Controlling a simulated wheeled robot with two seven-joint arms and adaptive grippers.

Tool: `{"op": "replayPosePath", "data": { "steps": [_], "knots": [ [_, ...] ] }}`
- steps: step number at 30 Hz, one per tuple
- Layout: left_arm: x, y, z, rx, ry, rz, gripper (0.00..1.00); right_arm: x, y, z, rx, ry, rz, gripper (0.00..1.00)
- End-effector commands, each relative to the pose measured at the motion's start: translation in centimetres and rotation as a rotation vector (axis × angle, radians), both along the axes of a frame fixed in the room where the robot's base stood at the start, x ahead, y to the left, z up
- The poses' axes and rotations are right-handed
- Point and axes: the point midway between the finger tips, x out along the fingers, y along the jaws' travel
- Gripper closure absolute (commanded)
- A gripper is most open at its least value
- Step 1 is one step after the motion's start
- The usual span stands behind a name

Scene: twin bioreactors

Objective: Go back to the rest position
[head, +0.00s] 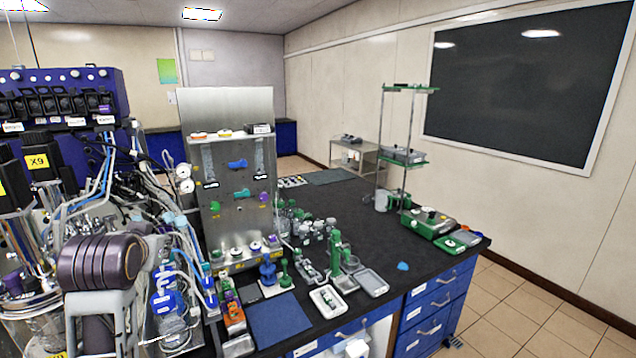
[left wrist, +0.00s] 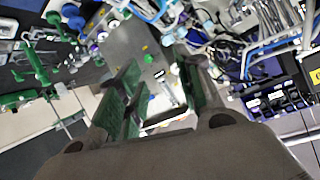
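My left gripper (left wrist: 162,80) shows in the left wrist view, its two fingers with green pads standing apart. I see nothing held between them; the background there is the steel panel and bench gear. In the head view, a dark rounded joint and grey link of my left arm stand at the lower left, in front of the bioreactor tubing. The left fingertips cannot be made out clearly there. My right gripper is in neither view.
A bioreactor (head: 62,95) with tubes and bottles crowds the left. A steel panel (head: 228,190) stands upright on the black bench (head: 345,215). Several small green and white tools and a blue mat (head: 278,318) lie before it. A green-based stand (head: 428,222) is at right. Floor (head: 540,310) is clear there.

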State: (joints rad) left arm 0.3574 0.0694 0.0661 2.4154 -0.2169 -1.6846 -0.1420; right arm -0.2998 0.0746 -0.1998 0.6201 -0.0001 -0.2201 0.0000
Motion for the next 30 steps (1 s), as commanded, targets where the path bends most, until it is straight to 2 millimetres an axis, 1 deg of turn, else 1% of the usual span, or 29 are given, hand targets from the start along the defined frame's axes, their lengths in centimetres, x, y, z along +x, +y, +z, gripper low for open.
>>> {"op": "replayPosePath", "data": {
  "steps": [1, 3, 8, 14, 23, 30],
  "knots": [
    [-0.1, -0.3, -1.5, -0.001, 0.025, -0.009, 0.64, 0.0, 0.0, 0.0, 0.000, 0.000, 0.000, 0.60],
    [-0.3, -0.8, -3.2, -0.003, 0.055, -0.022, 0.64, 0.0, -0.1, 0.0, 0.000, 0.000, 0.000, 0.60],
    [-1.0, -1.9, -7.0, -0.012, 0.121, -0.047, 0.64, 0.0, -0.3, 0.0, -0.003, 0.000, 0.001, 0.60],
    [-2.3, -3.3, -11.7, -0.025, 0.205, -0.082, 0.64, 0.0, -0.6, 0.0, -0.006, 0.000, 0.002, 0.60],
    [-5.2, -5.4, -18.6, -0.054, 0.331, -0.129, 0.64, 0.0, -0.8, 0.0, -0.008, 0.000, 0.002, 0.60],
    [-8.3, -7.1, -23.7, -0.083, 0.434, -0.165, 0.64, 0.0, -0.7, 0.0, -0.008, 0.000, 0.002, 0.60]
  ]
}}
